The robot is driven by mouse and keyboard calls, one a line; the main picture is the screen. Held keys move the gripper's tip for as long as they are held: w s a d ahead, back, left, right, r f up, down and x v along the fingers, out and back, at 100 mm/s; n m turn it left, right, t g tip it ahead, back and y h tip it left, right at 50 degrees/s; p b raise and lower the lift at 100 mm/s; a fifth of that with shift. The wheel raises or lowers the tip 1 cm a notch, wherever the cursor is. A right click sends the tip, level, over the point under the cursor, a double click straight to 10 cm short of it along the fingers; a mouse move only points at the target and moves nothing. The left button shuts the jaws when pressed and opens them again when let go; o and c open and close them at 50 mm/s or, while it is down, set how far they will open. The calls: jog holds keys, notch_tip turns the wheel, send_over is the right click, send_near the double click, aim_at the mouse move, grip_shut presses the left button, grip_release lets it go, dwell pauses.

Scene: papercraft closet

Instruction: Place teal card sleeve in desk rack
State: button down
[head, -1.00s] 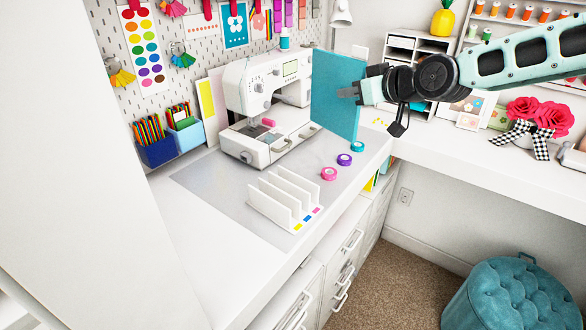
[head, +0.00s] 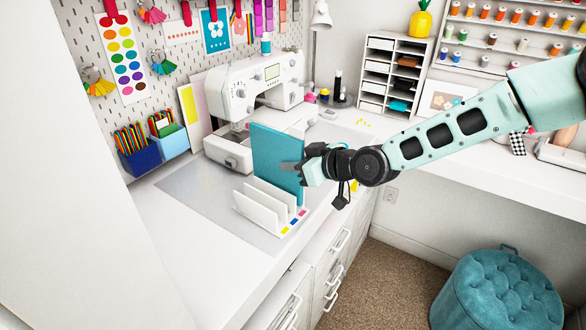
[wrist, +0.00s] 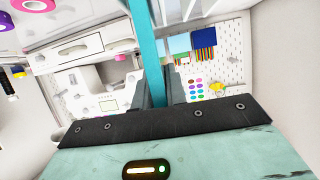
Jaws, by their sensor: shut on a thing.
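The teal card sleeve (head: 275,155) stands upright at the back end of the white desk rack (head: 262,213). My gripper (head: 298,171) is shut on its right edge. In the wrist view, the sleeve (wrist: 146,45) runs up from between the fingers (wrist: 157,90). White dividers stand in front of the sleeve and hide its lower edge. I cannot tell whether it is inside the rear slot or just above it. The rack has yellow, blue and pink tabs along its right side.
The white sewing machine (head: 252,85) stands close behind the sleeve. Blue pencil bins (head: 140,160) stand to the left. Tape rolls, one of them pink (wrist: 33,4), show in the wrist view. The grey mat (head: 190,187) is clear left of the rack. A teal ottoman (head: 497,290) stands on the floor.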

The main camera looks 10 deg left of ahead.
jog(key=shift+f, duration=1)
jog(key=shift+f, duration=0.2)
jog(key=c, duration=1.4)
grip_release()
jog(key=shift+c, duration=0.2)
jog(key=b+v, duration=0.2)
jog(key=v, duration=1)
jog(key=shift+r+b, duration=0.25)
jog(key=shift+b, duration=0.1)
